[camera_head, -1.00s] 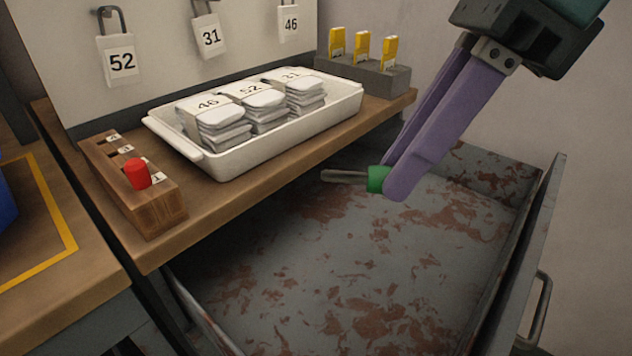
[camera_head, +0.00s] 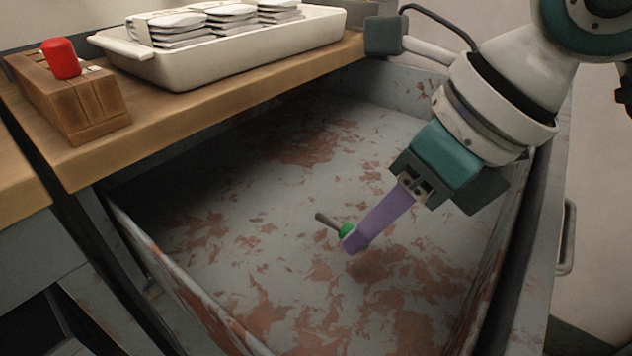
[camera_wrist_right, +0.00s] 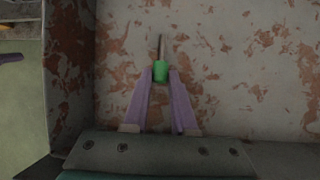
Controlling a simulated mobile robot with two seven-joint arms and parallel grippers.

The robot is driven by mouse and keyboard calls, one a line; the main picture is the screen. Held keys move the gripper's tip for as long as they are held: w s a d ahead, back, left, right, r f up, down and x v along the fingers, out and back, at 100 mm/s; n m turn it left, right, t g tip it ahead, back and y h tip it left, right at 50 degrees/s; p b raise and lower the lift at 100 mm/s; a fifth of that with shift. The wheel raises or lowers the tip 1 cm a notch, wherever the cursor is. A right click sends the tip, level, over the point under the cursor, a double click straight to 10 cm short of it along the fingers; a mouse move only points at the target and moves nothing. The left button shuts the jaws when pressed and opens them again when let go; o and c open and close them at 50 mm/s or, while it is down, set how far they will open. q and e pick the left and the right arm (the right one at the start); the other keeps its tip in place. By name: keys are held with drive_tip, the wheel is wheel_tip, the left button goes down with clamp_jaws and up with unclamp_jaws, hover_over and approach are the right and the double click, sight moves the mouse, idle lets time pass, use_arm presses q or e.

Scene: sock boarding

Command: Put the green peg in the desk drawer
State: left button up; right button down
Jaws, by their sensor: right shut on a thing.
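The green peg (camera_head: 347,231) has a green head and a thin grey shaft. My right gripper (camera_head: 352,243) is shut on its green head, and the shaft points up and left in the head view. In the right wrist view the green peg (camera_wrist_right: 160,71) sits between the purple fingertips (camera_wrist_right: 160,82). The open desk drawer (camera_head: 240,215) is grey metal with rust-brown patches. The peg is inside the drawer's outline, over its floor; whether it touches the floor I cannot tell. My left gripper is out of view.
A wooden block (camera_head: 85,108) with a red peg (camera_head: 61,58) stands on the desk (camera_head: 220,108). Beside it is a white tray (camera_head: 225,62) of banded sock stacks. The drawer floor around the peg is clear. The drawer's walls stand up around it.

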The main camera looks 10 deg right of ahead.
sight(347, 276)
wheel_tip(347, 276, down, 6)
drive_tip(key=shift+r+b, duration=0.15)
drive_tip(key=shift+b, duration=0.8)
drive_tip(key=shift+r, duration=0.1)
drive_tip(key=c, duration=1.2)
unclamp_jaws()
drive_tip(key=o, duration=0.5)
drive_tip(key=shift+r, duration=0.2)
drive_tip(key=p+v, duration=0.4)
drive_tip(key=v, duration=0.7)
drive_tip(key=shift+s+d+r, duration=0.1)
drive_tip(key=shift+d+r, duration=0.1)
drive_tip(key=shift+r, duration=0.1)
